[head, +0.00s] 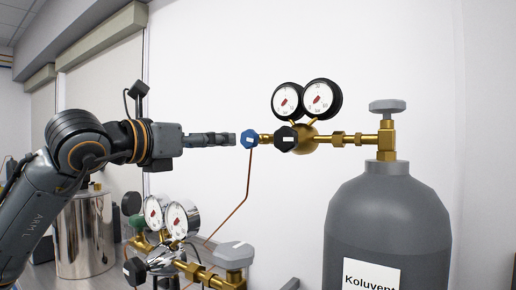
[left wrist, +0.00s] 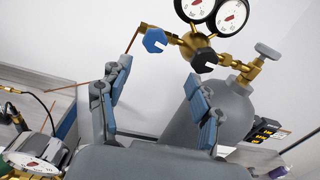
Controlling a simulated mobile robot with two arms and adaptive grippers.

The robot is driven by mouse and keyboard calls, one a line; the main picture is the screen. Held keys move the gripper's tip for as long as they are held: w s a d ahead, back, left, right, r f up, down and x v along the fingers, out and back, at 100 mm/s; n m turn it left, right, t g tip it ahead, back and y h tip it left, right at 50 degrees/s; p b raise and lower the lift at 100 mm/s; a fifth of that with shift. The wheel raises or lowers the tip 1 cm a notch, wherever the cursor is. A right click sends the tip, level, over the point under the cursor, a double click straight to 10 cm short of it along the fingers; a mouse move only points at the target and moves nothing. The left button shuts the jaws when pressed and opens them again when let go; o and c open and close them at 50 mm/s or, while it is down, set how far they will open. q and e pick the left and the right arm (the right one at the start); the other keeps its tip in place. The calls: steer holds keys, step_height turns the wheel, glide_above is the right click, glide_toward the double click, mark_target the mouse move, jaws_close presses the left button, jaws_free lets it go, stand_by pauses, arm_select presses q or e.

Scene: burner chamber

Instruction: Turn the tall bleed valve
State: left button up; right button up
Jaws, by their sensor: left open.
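A blue knob (head: 250,139) sits at the left end of the brass regulator (head: 305,137) on the tall grey cylinder (head: 386,225). It also shows in the left wrist view (left wrist: 155,40), ahead of the fingers. I cannot tell for sure which part is the tall bleed valve; the blue knob may be it. My left gripper (head: 222,139) points right, with its tips just left of the blue knob in the head view. In the left wrist view its fingers (left wrist: 157,78) are spread apart with nothing between them. My right gripper is not in view.
A black knob (head: 286,138) and two gauges (head: 304,99) sit beside the blue knob. A grey handwheel (head: 387,106) tops the cylinder. A thin copper tube (head: 246,185) hangs below the knob. A lower regulator with gauges (head: 176,220) and a steel vessel (head: 85,235) stand below the arm.

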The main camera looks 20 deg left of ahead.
arm_select(q)
steer(key=p, duration=0.3)
glide_toward(246, 137)
steer(key=x, duration=0.3)
steer(key=shift+y, duration=0.3)
steer(key=p+x, duration=0.3)
steer(key=x, duration=0.3)
steer(key=shift+w+d+r, duration=0.1)
steer(key=shift+w+d, duration=0.15)
steer(key=shift+p+x, duration=0.3)
steer(key=shift+x, duration=0.55)
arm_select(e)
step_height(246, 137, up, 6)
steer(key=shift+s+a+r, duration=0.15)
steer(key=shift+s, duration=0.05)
arm_select(q)
steer(key=c, duration=1.2)
steer(key=shift+o, duration=0.2)
